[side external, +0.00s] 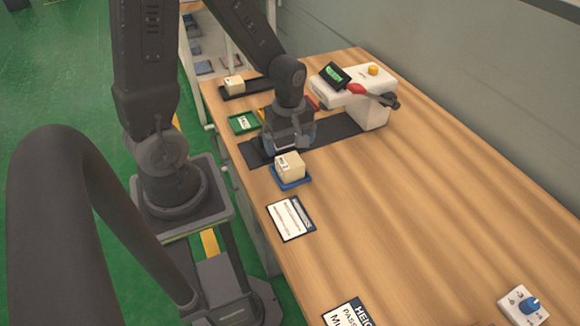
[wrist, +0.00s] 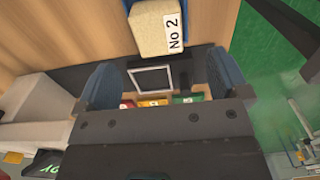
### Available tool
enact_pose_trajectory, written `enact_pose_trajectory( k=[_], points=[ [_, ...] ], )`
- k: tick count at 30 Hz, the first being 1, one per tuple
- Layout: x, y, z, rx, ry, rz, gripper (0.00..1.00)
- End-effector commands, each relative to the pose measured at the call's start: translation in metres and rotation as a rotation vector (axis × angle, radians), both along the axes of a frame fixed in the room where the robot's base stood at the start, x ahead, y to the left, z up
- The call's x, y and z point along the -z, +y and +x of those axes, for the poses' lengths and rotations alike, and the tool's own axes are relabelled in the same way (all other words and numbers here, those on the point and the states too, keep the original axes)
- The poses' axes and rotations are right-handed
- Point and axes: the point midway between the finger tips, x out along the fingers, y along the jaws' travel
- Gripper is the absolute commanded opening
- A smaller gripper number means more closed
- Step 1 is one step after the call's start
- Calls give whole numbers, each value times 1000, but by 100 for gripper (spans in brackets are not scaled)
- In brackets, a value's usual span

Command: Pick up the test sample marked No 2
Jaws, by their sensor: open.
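The sample marked No 2 (wrist: 156,28) is a beige block with a white label, at the top of the wrist view. In the side external view a labelled beige block (side external: 289,166) sits on a small blue tray (side external: 293,184) on the wooden table. My gripper (side external: 290,140) is just behind this block, over the dark mat. In the wrist view my gripper's two blue fingers (wrist: 160,85) are spread apart with no block between them. The No 2 block lies beyond the fingertips, apart from them.
A white device (side external: 372,108) with a small screen stands behind on the dark mat (side external: 335,128). A green tray (side external: 243,123) and another beige block (side external: 234,85) on a dark strip are farther back. A printed card (side external: 290,218) lies in front of the blue tray. The table's right side is mostly clear.

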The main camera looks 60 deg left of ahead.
Motion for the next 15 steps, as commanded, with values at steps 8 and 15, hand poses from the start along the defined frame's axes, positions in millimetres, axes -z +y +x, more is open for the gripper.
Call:
enact_pose_trajectory(
  k=[8,15],
  points=[
    [25,0,0,2,0,0,94],
    [51,0,1,2,4,-1,94]
  ],
)
